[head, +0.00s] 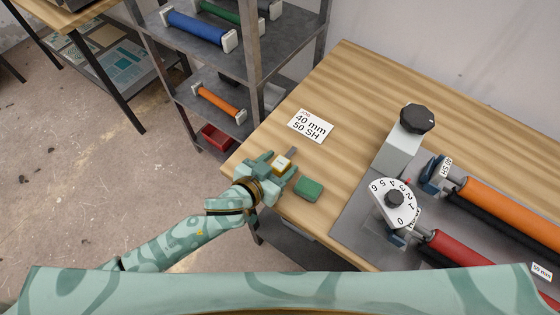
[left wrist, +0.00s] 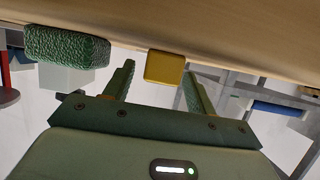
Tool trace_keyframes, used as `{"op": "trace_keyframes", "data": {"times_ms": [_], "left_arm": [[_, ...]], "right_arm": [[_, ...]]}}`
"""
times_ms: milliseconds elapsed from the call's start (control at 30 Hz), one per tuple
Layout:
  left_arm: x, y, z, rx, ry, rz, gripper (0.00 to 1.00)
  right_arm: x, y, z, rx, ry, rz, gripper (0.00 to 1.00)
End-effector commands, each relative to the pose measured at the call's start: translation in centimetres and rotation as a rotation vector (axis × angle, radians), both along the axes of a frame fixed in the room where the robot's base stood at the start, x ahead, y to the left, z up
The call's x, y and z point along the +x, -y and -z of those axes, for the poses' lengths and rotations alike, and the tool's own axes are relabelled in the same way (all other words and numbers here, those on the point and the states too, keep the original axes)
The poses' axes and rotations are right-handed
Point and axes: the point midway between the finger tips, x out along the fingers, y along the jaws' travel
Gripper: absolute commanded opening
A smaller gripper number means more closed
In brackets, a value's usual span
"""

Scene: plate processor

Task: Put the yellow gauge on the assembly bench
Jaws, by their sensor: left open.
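The yellow gauge (head: 282,163), a small block with a pale top, is at the near-left edge of the wooden assembly bench (head: 345,85). A short grey piece shows just beyond it. My left gripper (head: 276,166) is open at the bench edge, its fingers on either side of the gauge. In the left wrist view, which shows the bench upside down, the gauge (left wrist: 165,67) appears between the two spread fingers (left wrist: 157,82), against the bench top, with gaps on both sides. My right gripper is not in view.
A green sponge-like block (head: 308,188) lies close to the left gripper; it also shows in the left wrist view (left wrist: 68,47). A white label card (head: 311,125) lies beyond. The plate processor (head: 350,222) with dials and rollers fills the right. A grey shelf (head: 262,55) stands behind left.

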Motion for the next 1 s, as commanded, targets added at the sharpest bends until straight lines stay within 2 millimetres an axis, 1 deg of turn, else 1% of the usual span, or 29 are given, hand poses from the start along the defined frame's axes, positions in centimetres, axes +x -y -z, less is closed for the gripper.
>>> {"op": "trace_keyframes", "data": {"times_ms": [100,300,400,500,700,900,1000], "left_arm": [[-2.0,-1.4,-1.2,0.001,-0.002,0.0,0.56],[-5.5,-4.0,-3.0,0.003,-0.002,-0.001,0.56],[-6.9,-5.0,-3.6,0.002,-0.001,-0.001,0.56],[-7.7,-5.7,-4.1,0.001,-0.001,-0.001,0.56],[-8.2,-6.0,-4.3,0.002,0.001,0.0,0.56],[-8.2,-6.0,-4.3,0.003,0.002,-0.002,0.56],[-7.8,-6.6,-4.8,0.034,0.011,-0.034,0.56]], "right_arm": [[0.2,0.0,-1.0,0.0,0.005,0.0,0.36],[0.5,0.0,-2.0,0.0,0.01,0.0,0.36],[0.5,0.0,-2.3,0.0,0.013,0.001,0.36],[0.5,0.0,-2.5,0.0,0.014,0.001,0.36],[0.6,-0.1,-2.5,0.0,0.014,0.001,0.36],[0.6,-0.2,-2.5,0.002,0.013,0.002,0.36],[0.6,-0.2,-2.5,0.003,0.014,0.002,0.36]]}}
